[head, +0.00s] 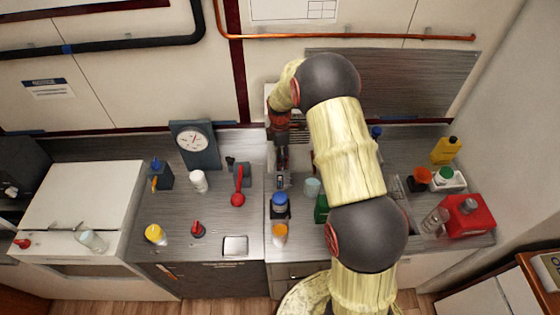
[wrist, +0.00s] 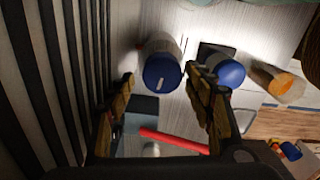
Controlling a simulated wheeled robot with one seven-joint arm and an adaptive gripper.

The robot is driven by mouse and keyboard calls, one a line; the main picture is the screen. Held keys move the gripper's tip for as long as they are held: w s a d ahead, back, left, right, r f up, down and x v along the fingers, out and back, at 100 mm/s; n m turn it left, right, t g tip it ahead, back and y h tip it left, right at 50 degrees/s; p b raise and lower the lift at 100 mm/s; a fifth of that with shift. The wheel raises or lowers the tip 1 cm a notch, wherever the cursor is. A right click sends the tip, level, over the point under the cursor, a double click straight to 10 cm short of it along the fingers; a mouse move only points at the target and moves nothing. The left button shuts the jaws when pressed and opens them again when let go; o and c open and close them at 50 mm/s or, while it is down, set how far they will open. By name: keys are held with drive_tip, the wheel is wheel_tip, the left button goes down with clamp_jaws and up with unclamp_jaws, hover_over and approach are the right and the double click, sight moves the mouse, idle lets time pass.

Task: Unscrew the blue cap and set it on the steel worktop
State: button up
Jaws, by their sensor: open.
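In the wrist view, a blue cap (wrist: 161,74) with a white mark sits on a pale jar (wrist: 163,40). My gripper (wrist: 160,82) is open, with one finger on each side of this cap. I cannot tell whether either finger touches it. In the head view my gripper (head: 281,178) points down over the steel worktop (head: 220,216) and hides most of this jar. A second blue cap (wrist: 228,73) tops a container on a dark square base; it also shows in the head view (head: 280,199), just in front of my gripper.
A grey box with a red lever (head: 238,198) stands left of my gripper. An orange-topped jar (head: 280,230) is near the front edge. Dark slats (wrist: 60,60) rise close beside one finger. Bare worktop shows at the left, between a white jar (head: 198,181) and a red knob (head: 198,229).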

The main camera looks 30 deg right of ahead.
drive_tip(key=m, duration=0.2)
drive_tip(key=shift+w+d+r+m, duration=0.1)
drive_tip(key=shift+d+m, duration=0.2)
drive_tip(key=shift+d, duration=0.1)
drive_tip(key=shift+c, duration=0.4)
drive_tip(key=shift+o, duration=0.4)
drive_tip(key=shift+m, duration=1.2)
drive_tip(key=o, duration=0.3)
drive_tip(key=m, duration=0.3)
drive_tip(key=shift+s+d+b, duration=0.1)
drive_tip(key=shift+s+b, duration=0.1)
drive_tip(key=shift+b, duration=0.15)
drive_tip(key=shift+o, duration=1.3)
drive_tip(key=shift+m, duration=0.6)
drive_tip(key=c, duration=0.6)
drive_tip(key=c, duration=1.3)
drive_tip(key=n, duration=0.4)
drive_tip(key=shift+n, duration=0.4)
